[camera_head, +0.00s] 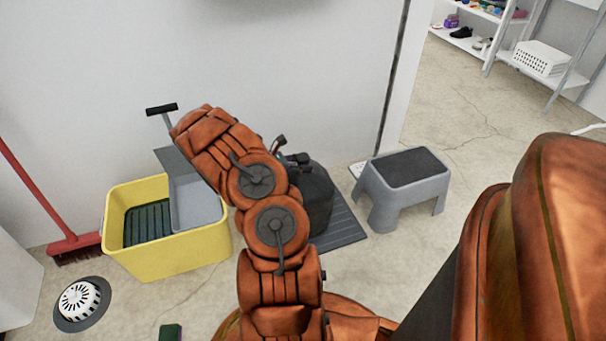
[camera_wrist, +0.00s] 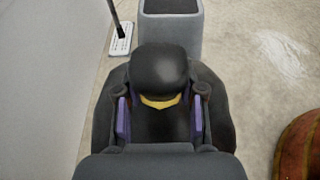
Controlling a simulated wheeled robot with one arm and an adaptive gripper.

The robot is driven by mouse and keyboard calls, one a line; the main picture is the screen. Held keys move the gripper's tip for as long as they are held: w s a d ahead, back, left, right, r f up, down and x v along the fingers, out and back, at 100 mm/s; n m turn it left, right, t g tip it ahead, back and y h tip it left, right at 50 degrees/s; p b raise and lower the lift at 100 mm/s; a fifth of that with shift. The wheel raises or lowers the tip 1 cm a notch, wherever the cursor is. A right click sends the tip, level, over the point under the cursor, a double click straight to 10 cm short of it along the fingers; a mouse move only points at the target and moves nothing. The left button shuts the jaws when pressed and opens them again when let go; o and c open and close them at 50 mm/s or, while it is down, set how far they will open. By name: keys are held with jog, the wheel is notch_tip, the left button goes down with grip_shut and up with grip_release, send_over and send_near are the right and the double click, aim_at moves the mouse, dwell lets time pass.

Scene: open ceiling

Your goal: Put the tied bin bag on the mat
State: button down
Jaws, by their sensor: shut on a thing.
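The tied bin bag (camera_head: 319,198) is black and rounded, and shows behind my arm in the head view. In the wrist view, the bag (camera_wrist: 215,100) has a yellow tie around its neck and a dark bulging top. My gripper (camera_wrist: 160,106) is shut on the bag's neck, with a finger on each side. In the head view the gripper (camera_head: 290,158) is partly hidden by my arm. The dark grey ribbed mat (camera_head: 345,232) lies on the floor by the wall, its right part showing beside the bag. I cannot tell whether the bag touches it.
A grey step stool (camera_head: 402,180) stands right of the mat. A yellow bucket (camera_head: 170,250) with a grey wringer stands to the left. A red broom (camera_head: 75,242) and a round floor drain (camera_head: 82,300) are further left. Shelves (camera_head: 540,58) stand beyond the opening.

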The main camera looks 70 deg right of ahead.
jog(key=shift+d+f+b, duration=0.1)
jog(key=shift+f+b, duration=0.9)
jog(key=shift+f, duration=0.75)
jog(key=shift+r, duration=0.1)
jog(key=c, duration=0.7)
grip_release()
jog(key=shift+w+a+r, duration=0.15)
jog(key=shift+w+a, duration=0.1)
jog(key=shift+w, duration=0.05)
jog(key=p+v, duration=0.4)
jog(key=v, duration=0.7)
jog(key=shift+a, duration=0.1)
